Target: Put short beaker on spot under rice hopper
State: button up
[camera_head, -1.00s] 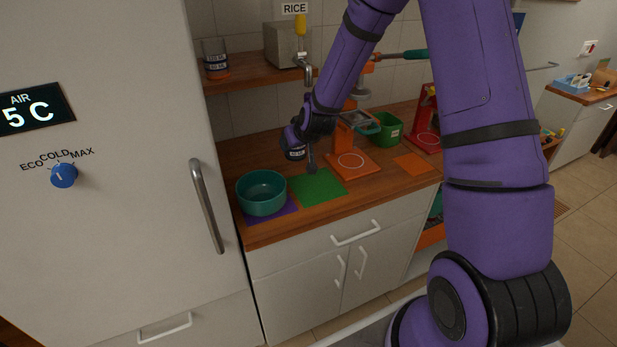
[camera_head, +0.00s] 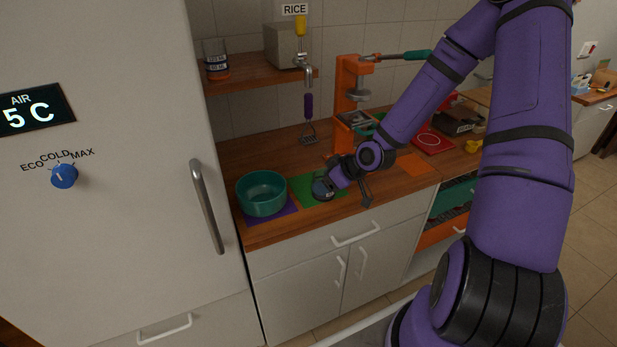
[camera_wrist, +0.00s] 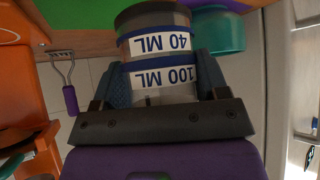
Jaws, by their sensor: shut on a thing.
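My gripper (camera_head: 334,184) is shut on the short beaker (camera_wrist: 160,70), a clear beaker with blue bands marked 40 ML and 100 ML. In the head view the beaker (camera_head: 323,188) is over the right part of the green square (camera_head: 303,186) on the counter. I cannot tell whether it touches the square. In the upside-down wrist view, the green (camera_wrist: 75,15) lies just beyond the beaker's base. The rice hopper (camera_head: 283,45), a grey box labelled RICE with a yellow-handled tap (camera_head: 303,60), stands on the shelf above.
A teal bowl (camera_head: 262,192) stands on a purple square (camera_head: 287,211), left of the green one. A purple-handled masher (camera_head: 308,120) hangs behind. An orange press (camera_head: 346,85) stands behind my gripper. Another beaker (camera_head: 215,60) is on the shelf (camera_head: 245,78). The fridge (camera_head: 120,200) bounds the left.

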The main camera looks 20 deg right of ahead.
jog(key=w, duration=0.5)
jog(key=w+d+f, duration=0.1)
jog(key=w, duration=0.4)
jog(key=w+d, duration=0.1)
jog(key=w, duration=0.4)
jog(key=shift+w+d+f, duration=0.2)
jog(key=shift+w+d, duration=0.05)
jog(key=shift+w, duration=0.15)
jog(key=shift+f, duration=1.75)
jog(key=shift+s, duration=0.1)
jog(key=o, duration=0.9)
jog(key=shift+f, duration=0.1)
jog(key=shift+o, duration=0.2)
